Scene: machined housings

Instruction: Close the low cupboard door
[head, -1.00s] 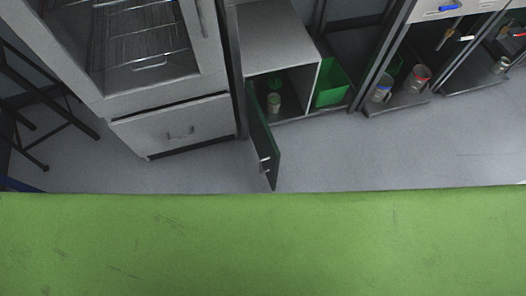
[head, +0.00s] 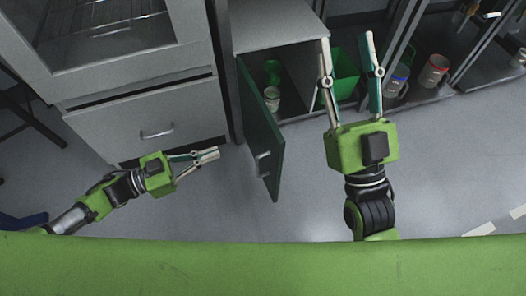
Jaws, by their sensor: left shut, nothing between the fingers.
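The low cupboard (head: 277,27) stands at the upper middle of the head view. Its dark green door (head: 262,135) is hinged on the left side and stands wide open, sticking out toward me, with a pale handle near its free edge. My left gripper (head: 215,154) is shut and empty, left of the door and apart from it. My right gripper (head: 348,58) is open, its fingers spread and pointing away from me, right of the door near the cupboard's right front edge. I cannot tell whether a finger touches the cupboard.
Inside the cupboard are a green item (head: 272,70) and a jar (head: 271,99). A green bin (head: 344,74) stands right of it. A tall cabinet with a drawer (head: 155,126) stands left. Shelving with containers (head: 433,70) is at the right. The floor (head: 300,190) around the door is clear.

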